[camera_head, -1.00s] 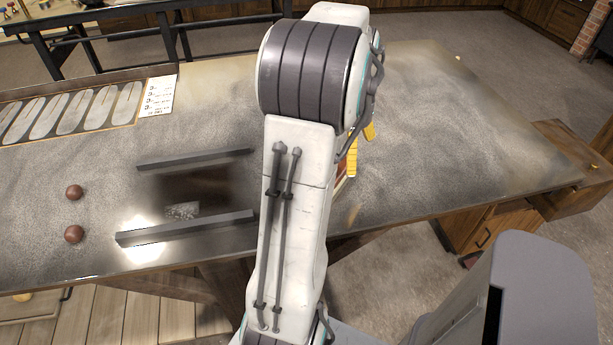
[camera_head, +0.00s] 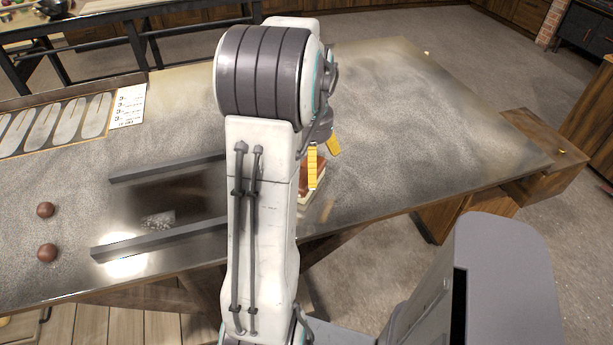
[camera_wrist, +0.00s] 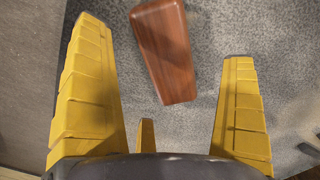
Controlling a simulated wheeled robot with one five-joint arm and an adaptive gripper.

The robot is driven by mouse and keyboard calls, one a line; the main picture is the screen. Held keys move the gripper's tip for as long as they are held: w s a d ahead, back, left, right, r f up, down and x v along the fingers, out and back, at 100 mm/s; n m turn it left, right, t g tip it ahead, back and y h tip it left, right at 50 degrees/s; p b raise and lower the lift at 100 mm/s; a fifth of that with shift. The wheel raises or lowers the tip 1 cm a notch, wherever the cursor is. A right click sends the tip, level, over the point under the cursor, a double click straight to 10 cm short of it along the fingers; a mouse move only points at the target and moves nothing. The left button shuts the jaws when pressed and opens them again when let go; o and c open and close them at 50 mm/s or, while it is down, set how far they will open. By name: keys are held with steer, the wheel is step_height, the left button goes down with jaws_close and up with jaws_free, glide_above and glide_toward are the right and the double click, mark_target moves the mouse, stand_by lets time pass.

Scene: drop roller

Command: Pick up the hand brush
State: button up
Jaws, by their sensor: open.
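The hand brush (camera_head: 321,179) lies on the grey worktop near its front edge, with a reddish-brown wooden body and a paler strip below. In the head view it is partly hidden behind my arm and a yellow finger. In the wrist view its wooden part (camera_wrist: 166,55) appears between and beyond my fingers, slightly tilted. My gripper (camera_head: 324,170) is open and empty beside or over the brush; I cannot tell the exact height. The wrist view shows its yellow fingers (camera_wrist: 165,45) spread wide, apart from the wood.
Two dark rails (camera_head: 160,240) and two brown balls (camera_head: 46,252) are on the worktop (camera_head: 420,130) to the left. A card (camera_head: 128,106) lies beside a tray of pale shapes. The worktop right of my gripper is clear. A wooden box (camera_head: 545,150) adjoins its right end.

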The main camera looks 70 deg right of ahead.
steer(key=shift+f, duration=1.55)
steer(key=c, duration=1.3)
steer(key=shift+r, duration=0.2)
steer(key=shift+d+r, duration=0.1)
steer(key=shift+r, duration=0.5)
step_height(320, 180, up, 3)
steer(key=shift+f, duration=0.15)
steer(key=s+r, duration=0.2)
steer(key=s, duration=0.2)
steer(key=s+a+r, duration=0.1)
steer(key=s+r, duration=0.1)
steer(key=s, duration=0.1)
steer(key=s+a+r, duration=0.1)
steer(key=s+r, duration=0.1)
steer(key=s, duration=0.2)
steer(key=shift+s+a+r+b, duration=0.15)
steer(key=shift+s+r+b, duration=0.15)
steer(key=shift+r+b, duration=0.1)
